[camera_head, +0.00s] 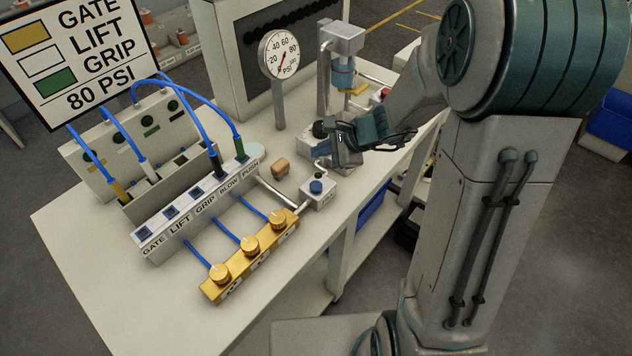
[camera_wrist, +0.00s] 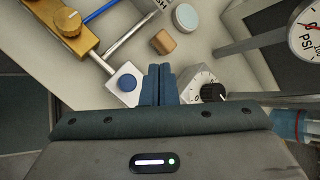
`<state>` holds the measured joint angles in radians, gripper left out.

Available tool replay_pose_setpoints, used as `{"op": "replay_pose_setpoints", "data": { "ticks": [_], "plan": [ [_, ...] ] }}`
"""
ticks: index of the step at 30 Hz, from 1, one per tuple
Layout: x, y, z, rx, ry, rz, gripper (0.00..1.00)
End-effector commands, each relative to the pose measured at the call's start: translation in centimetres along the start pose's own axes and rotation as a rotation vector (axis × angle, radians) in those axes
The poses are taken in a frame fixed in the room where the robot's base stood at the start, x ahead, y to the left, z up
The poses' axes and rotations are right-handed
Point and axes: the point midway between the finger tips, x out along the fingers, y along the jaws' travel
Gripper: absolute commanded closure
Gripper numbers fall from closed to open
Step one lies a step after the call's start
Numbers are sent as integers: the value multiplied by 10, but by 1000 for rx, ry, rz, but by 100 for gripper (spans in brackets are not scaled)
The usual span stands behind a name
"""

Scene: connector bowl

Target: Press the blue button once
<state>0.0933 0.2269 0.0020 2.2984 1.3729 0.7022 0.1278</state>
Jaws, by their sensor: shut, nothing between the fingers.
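The blue button (camera_head: 316,186) sits on top of a small white box (camera_head: 318,197) near the front edge of the table, to the right of the brass valve block. It also shows in the wrist view (camera_wrist: 127,82), just left of my fingertips. My gripper (camera_head: 318,151) is shut and empty. In the head view it is above and behind the button, apart from it. In the wrist view the blue fingers (camera_wrist: 159,75) point toward the table between the button and a black knob (camera_wrist: 212,92).
A brass block (camera_head: 250,257) with three knobs and a labelled white manifold (camera_head: 190,212) with blue hoses stand to the left. A small tan block (camera_head: 281,169) lies nearby. A pressure gauge (camera_head: 279,56) stands behind. The table's left front (camera_head: 85,240) is clear.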

Motion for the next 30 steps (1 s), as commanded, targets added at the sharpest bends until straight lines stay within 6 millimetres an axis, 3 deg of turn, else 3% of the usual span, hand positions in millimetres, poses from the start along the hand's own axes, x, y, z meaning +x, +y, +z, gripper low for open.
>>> {"op": "replay_pose_setpoints", "data": {
  "ticks": [14, 30],
  "plan": [
    [7, 6, -5, -4, 0, 2, 100],
    [55, 41, -40, -4, 0, 1, 100]
  ]
}}
